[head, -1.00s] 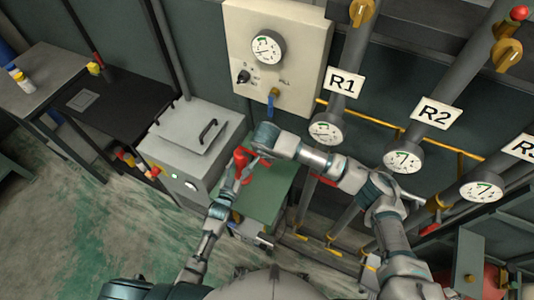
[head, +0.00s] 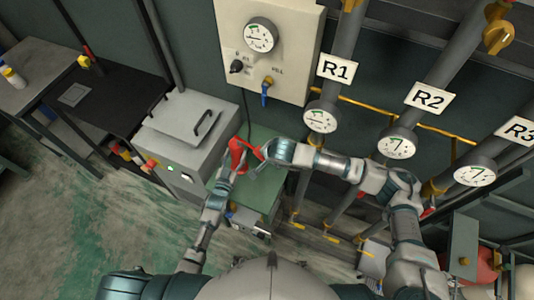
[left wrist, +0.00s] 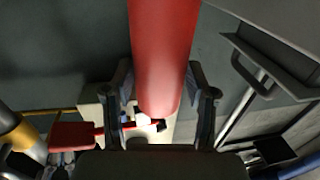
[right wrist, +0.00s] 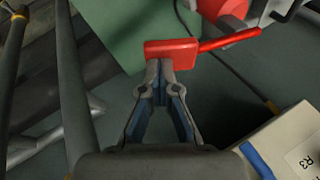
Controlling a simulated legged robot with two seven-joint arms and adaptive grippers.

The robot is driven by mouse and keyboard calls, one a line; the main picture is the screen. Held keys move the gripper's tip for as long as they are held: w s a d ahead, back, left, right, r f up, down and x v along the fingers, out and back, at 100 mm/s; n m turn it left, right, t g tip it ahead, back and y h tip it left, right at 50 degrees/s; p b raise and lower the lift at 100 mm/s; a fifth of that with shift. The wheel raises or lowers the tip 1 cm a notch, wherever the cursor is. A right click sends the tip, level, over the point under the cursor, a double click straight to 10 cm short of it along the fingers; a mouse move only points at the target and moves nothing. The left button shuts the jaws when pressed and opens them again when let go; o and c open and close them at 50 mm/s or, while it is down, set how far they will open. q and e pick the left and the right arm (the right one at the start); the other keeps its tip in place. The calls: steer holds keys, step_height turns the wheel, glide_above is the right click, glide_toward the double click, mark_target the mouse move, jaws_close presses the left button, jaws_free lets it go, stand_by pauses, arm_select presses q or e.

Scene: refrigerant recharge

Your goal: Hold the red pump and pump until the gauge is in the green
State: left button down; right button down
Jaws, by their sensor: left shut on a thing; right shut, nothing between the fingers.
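The red handle block (right wrist: 172,52) with a thin red rod shows in the right wrist view. My right gripper (right wrist: 160,68) is shut and empty, its tips at the block's lower edge; whether they touch it is unclear. The gauge (head: 262,35) on the cream panel has a dial with a green mark; its needle is too small to read surely.
The cream panel (head: 292,60) carries a blue-handled valve (head: 265,92) above the green stand (head: 262,185). A grey lidded box (head: 180,120) stands left of the pump. Pipes with gauges and R1, R2, R3 labels rise at right.

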steer(key=shift+r, duration=0.45)
steer(key=shift+s+r, duration=0.1)
steer(key=s+d+r, duration=0.2)
steer(key=s+d, duration=0.4)
steer(key=s, duration=0.5)
steer(key=shift+s+d+r, duration=0.15)
steer(key=shift+s+r, duration=0.05)
steer(key=shift+s, duration=0.2)
stand_by(1.0)
